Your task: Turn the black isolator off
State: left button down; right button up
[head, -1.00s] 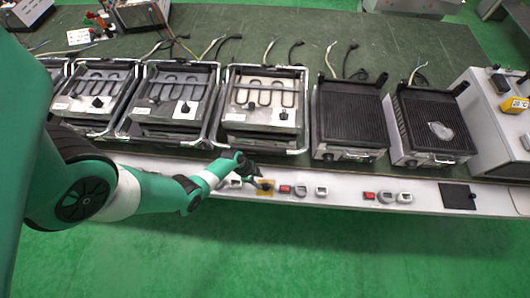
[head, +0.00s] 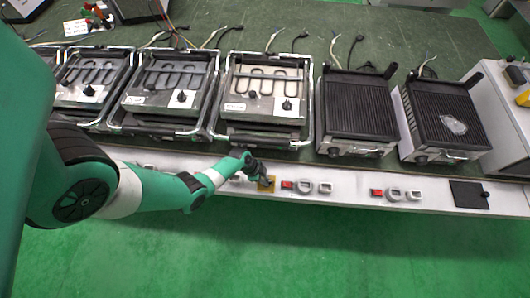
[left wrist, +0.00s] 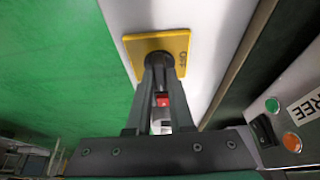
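A yellow plate (head: 267,184) with a dark rotary knob sits on the white front strip of the bench in the head view. In the left wrist view, the same yellow plate (left wrist: 175,42) carries an "OFF" marking, and its black knob (left wrist: 158,59) is at my fingertips. My left gripper (head: 262,180) is at this knob, its narrow fingers closed around it; the fingers hide part of the knob. Another isolator-like black square plate (head: 468,194) with a small black knob is farther right on the strip, away from the gripper. My right gripper is not in view.
Red switches (head: 287,185) (head: 377,193) and grey sockets (head: 305,187) line the strip. Heating-element units (head: 262,90) and ribbed grills (head: 357,105) stand behind on the green bench. The green floor (head: 300,250) in front is clear.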

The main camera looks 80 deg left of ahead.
pick_arm(q)
jog(key=shift+n, duration=0.4)
jog(key=n+y+p, duration=0.2)
jog(key=n, duration=0.3)
jog(key=shift+d, duration=0.2)
jog(key=n+y, duration=0.1)
jog(key=n, duration=0.3)
jog(key=shift+d+y, duration=0.1)
jog(key=shift+y, duration=0.3)
jog(key=n, duration=0.2)
jog(key=n+g+y+b, duration=0.1)
jog(key=n, duration=0.2)
jog(key=shift+w+f+g+y+b, duration=0.1)
jog(key=shift+w+g+y+b, duration=0.05)
jog(key=shift+g+y+b, duration=0.15)
jog(key=shift+d+n+g+b, duration=0.1)
jog(key=shift+n+g+b, duration=0.3)
jog(key=shift+n, duration=1.2)
jog(key=c, duration=0.8)
grip_release()
